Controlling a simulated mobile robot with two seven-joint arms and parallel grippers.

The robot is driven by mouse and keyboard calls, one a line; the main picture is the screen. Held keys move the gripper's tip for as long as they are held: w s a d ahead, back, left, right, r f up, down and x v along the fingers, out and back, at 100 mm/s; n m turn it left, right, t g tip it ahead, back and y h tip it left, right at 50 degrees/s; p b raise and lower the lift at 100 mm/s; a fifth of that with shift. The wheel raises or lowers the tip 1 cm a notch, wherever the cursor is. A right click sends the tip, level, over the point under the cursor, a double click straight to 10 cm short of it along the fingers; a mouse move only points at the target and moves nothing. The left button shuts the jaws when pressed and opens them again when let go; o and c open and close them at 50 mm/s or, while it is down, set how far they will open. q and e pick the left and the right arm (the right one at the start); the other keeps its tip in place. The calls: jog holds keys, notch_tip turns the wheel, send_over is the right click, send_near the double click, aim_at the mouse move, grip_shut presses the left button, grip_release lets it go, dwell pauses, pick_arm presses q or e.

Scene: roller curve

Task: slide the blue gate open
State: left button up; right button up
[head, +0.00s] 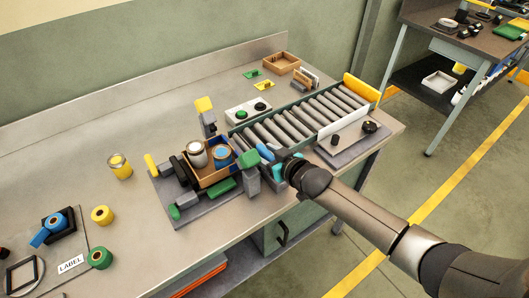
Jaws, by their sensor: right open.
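A small blue piece (265,152), which looks like part of the blue gate, shows at the near left end of the roller conveyor (300,116). The rest of the gate is hidden or too small to make out. My right gripper (273,162) reaches in from the lower right and is open right beside the blue piece. I cannot tell whether its fingers touch or straddle it. My left gripper is not in view.
A wooden tray (209,177) with two cans stands left of my gripper, with grey and green fixture blocks (250,177) between. A grey plate (351,138) with black knobs lies right. The bench's back left is clear.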

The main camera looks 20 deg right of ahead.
grip_shut()
dwell(1.3)
